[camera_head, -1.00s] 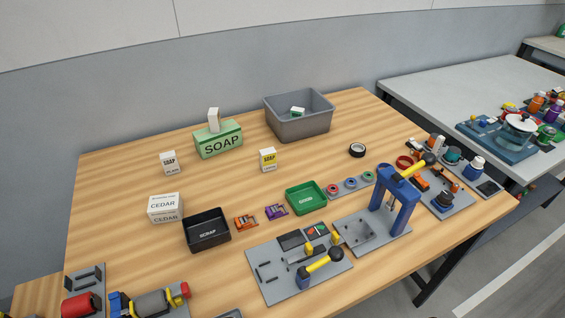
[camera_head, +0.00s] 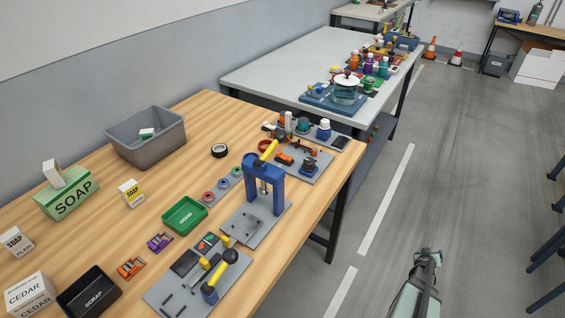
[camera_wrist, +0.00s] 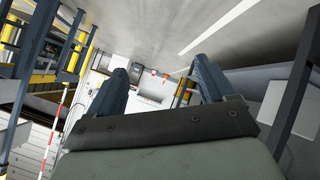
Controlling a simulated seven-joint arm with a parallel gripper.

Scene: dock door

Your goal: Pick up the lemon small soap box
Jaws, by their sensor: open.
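A small white and yellow box marked SOAP (camera_head: 131,193) stands upright on the wooden table, between the green SOAP box and the green tray. Its yellow band fits lemon, but its small print is unreadable. My gripper (camera_head: 430,254) shows at the lower right of the head view, over the grey floor, well away from the table and the box. In the wrist view my gripper (camera_wrist: 160,78) has its two blue fingers wide apart with nothing between them. No soap box shows in the wrist view.
Another small SOAP box (camera_head: 17,242) stands at the left. A green SOAP carton (camera_head: 67,197) has a white box on top. Nearby are a grey bin (camera_head: 148,150), green tray (camera_head: 185,227), black SCRAP tray (camera_head: 72,304) and blue press (camera_head: 264,172). Open floor lies right of the table.

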